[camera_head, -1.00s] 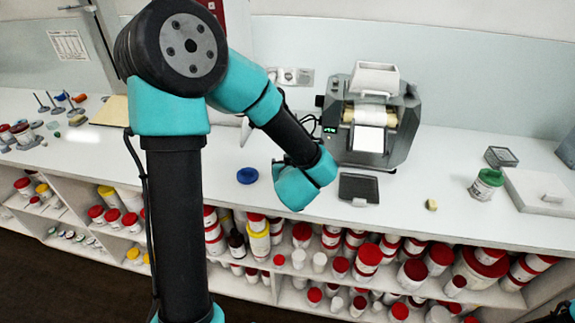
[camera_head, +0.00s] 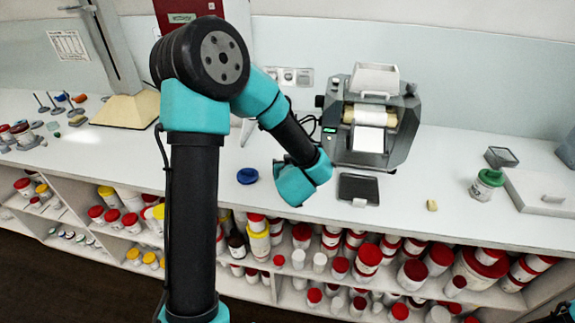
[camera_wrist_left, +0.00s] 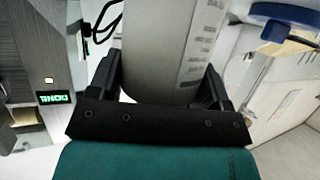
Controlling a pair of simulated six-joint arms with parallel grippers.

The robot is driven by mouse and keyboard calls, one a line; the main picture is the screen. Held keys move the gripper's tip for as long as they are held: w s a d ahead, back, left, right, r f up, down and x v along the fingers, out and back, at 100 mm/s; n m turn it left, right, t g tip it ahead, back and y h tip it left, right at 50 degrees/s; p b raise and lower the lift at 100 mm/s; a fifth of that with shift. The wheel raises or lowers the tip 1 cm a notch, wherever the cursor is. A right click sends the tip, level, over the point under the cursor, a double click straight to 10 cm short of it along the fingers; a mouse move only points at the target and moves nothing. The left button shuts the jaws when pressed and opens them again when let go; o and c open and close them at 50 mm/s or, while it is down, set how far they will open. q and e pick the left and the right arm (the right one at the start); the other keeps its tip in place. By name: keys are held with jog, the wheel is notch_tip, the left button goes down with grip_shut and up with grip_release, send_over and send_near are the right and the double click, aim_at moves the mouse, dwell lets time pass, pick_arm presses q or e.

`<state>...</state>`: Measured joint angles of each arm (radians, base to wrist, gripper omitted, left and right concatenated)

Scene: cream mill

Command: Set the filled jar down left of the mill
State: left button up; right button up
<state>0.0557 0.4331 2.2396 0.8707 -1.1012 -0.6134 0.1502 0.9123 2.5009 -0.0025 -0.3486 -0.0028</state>
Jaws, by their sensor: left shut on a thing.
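The mill (camera_head: 372,125) stands at the back of the counter, a grey machine with a white hopper and a lit green display. In the left wrist view its side (camera_wrist_left: 45,60) shows at the left, and its display (camera_wrist_left: 55,97) seems to read DONE, turned over. My left gripper (camera_wrist_left: 160,65) is shut on the pale jar (camera_wrist_left: 160,35), with a finger on either side of its labelled wall. The jar's ends and contents are out of sight. In the head view my teal wrist hides the jar and fingers, left of the mill. My right gripper is not in view.
A dark tray (camera_head: 358,188) lies before the mill. A green-lidded jar (camera_head: 487,184) stands right. Shelves of jars run below the counter's front edge.

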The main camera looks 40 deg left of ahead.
pick_arm(q)
jog(key=shift+f, duration=0.25)
jog(key=o, duration=0.9)
jog(key=shift+r, duration=0.1)
jog(key=shift+s+d+r, duration=0.1)
jog(key=shift+r, duration=0.05)
jog(key=v, duration=1.1)
jog(key=shift+s+d, duration=0.2)
jog(key=shift+s, duration=0.1)
